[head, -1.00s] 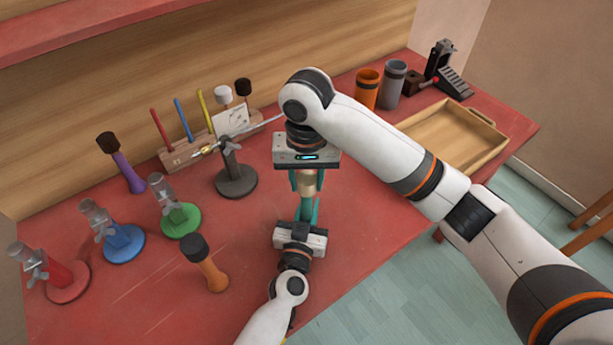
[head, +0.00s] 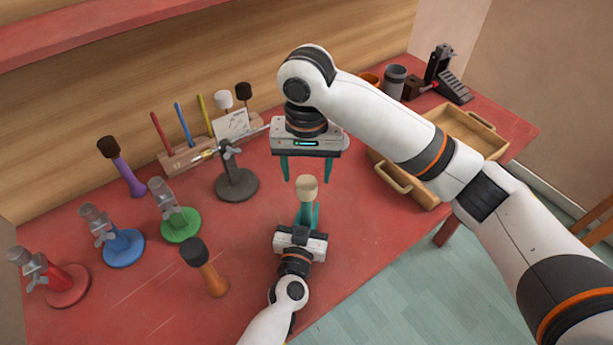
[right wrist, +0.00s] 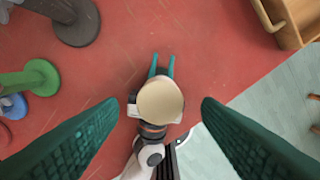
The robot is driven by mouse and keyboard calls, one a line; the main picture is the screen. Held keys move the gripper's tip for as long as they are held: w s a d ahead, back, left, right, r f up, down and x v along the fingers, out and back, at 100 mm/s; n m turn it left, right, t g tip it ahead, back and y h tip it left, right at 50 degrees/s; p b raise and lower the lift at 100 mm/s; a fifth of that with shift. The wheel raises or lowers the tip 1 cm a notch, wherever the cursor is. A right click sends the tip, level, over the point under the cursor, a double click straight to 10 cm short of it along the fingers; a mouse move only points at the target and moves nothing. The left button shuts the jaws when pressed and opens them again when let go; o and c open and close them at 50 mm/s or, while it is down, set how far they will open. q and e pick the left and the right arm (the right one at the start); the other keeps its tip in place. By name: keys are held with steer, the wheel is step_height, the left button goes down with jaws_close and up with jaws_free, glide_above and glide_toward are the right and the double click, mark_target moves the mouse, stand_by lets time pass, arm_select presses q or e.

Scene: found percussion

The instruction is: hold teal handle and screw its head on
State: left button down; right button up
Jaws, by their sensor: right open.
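The teal handle (head: 306,212) stands upright in my left gripper (head: 305,222), whose teal fingers are around it. The cream head (head: 307,187) sits on top of the handle; whether it is tight cannot be told. My right gripper (head: 306,177) points down just above the head, fingers spread and empty. In the right wrist view the head shows as a round cream disc (right wrist: 160,102) between the open fingers, clear of both. It hides the handle there, and the left fingertips stick out beyond it.
An orange mallet (head: 207,268) and a purple mallet (head: 121,168) stand left. Red, blue and green clamp stands (head: 181,223) line the left side, with a dark stand (head: 237,184) behind. A wooden tray (head: 462,125) and a grey cup (head: 394,80) are at right.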

mark_target(307, 182)
steer(key=shift+r, duration=0.15)
steer(key=shift+c, duration=0.5)
steer(key=shift+r+n, duration=0.15)
steer(key=shift+n, duration=0.45)
steer(key=n, duration=0.2)
steer(key=r+n, duration=0.1)
steer(key=n, duration=0.2)
steer(key=shift+a+n, duration=0.15)
steer(key=shift+n, duration=0.15)
steer(key=n, duration=0.7)
steer(key=shift+a+r, duration=0.1)
steer(key=shift+r, duration=0.3)
steer(key=n, duration=0.6)
steer(key=shift+r, duration=0.4)
steer(key=n, duration=0.6)
steer(key=shift+d+r, duration=0.25)
steer(key=shift+r, duration=0.05)
steer(key=shift+f, duration=4)
